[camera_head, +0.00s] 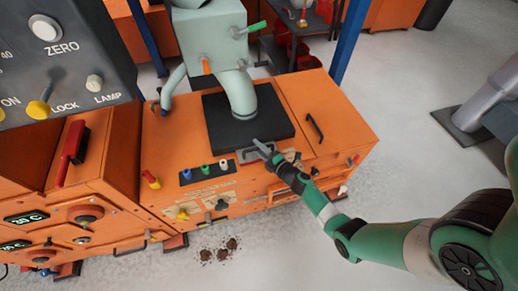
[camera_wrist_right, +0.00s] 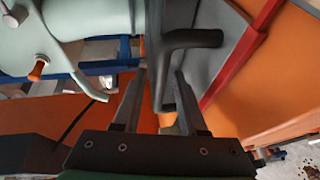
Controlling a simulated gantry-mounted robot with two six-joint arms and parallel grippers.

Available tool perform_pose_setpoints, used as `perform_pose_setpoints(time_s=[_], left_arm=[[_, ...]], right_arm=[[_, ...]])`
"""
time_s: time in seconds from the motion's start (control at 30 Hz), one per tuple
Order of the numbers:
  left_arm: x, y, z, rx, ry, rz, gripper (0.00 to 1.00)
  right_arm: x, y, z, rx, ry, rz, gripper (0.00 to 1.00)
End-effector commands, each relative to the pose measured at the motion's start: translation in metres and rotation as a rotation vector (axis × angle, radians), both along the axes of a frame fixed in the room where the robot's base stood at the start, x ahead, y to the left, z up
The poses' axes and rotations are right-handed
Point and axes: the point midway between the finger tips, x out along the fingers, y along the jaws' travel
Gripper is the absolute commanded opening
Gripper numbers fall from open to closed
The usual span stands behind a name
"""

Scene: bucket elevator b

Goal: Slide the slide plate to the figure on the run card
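In the head view, my right gripper (camera_head: 262,148) is at the front edge of the black top plate on the orange machine, beside a small grey handled part (camera_head: 250,155), which may be the slide plate's handle. In the right wrist view, my right gripper (camera_wrist_right: 161,74) is open. A dark bent handle (camera_wrist_right: 192,39) lies at its fingertips, its bar running between the fingers with gaps visible. A grey plate (camera_wrist_right: 226,50) with a red edge is behind it. I cannot clearly identify the slide plate, its scale or the run card. My left gripper is out of view.
A pale green elbow pipe (camera_head: 237,92) rises from the black top plate (camera_head: 215,125). A black handle (camera_head: 315,127) stands to the right. Coloured knobs (camera_head: 205,170) and a pale printed label (camera_head: 215,197) are on the front. Brown clumps (camera_head: 220,253) lie on the floor.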

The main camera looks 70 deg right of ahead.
Motion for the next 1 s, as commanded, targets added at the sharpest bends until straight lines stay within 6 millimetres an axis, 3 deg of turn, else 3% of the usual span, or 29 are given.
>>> perform_pose_setpoints(time_s=[0.03,0.2,1.0], left_arm=[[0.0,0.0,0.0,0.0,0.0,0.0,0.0],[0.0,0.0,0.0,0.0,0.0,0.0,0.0],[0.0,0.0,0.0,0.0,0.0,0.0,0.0]], right_arm=[[-0.0001,0.0,0.0,0.0,0.0,0.0,0.3],[-0.0002,0.0001,-0.0001,0.0,0.0,0.0,0.0],[-0.0003,0.0001,0.0001,0.0,0.0,0.0,0.0]])
